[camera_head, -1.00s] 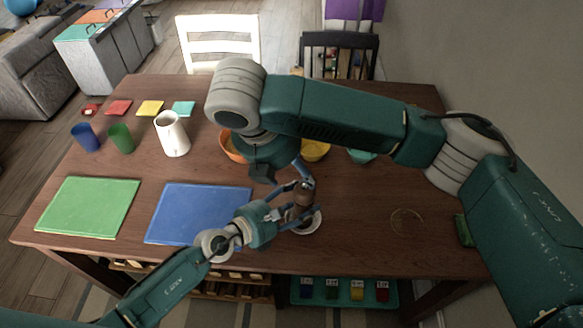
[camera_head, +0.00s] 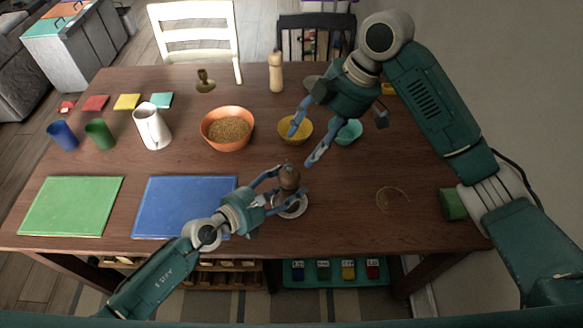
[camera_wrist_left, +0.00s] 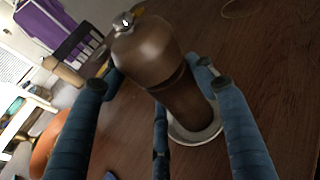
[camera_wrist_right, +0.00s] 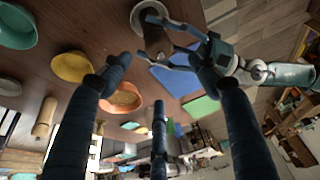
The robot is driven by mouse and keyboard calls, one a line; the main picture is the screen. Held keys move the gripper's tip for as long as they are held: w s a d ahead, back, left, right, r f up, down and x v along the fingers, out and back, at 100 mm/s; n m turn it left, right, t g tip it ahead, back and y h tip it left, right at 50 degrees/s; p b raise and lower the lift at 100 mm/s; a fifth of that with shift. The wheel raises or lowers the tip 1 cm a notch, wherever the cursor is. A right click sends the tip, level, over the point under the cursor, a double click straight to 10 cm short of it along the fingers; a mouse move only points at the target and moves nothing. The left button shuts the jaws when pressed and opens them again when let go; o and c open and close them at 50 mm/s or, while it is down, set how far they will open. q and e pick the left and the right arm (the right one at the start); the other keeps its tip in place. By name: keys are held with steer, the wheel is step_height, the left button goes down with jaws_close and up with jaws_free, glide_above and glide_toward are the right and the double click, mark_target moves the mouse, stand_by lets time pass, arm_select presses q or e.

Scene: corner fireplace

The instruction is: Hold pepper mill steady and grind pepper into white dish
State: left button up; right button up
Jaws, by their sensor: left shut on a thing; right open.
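The dark brown pepper mill (camera_head: 289,178) stands over the small white dish (camera_head: 291,208) near the table's front middle. My left gripper (camera_head: 275,186) is shut around the mill's body; the left wrist view shows the mill (camera_wrist_left: 165,65) between its fingers and the dish rim (camera_wrist_left: 196,137) below. I cannot tell whether the mill touches the dish. My right gripper (camera_head: 302,145) is open and empty, above and behind the mill, near the yellow bowl. The right wrist view shows the mill (camera_wrist_right: 157,37) beyond its spread fingers. The dish's contents are hidden.
An orange bowl of grain (camera_head: 228,128), a yellow bowl (camera_head: 295,130) and a teal bowl (camera_head: 348,132) stand behind. A pale wooden mill (camera_head: 275,72) stands at the back. A white jug (camera_head: 152,126) and blue mat (camera_head: 185,206) are left. Table right of the dish is mostly clear.

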mark_target(288, 173)
steer(key=x, duration=1.1)
steer(key=shift+a+f, duration=0.1)
steer(key=shift+f, duration=0.15)
steer(key=shift+a, duration=0.1)
steer(key=c, duration=1.1)
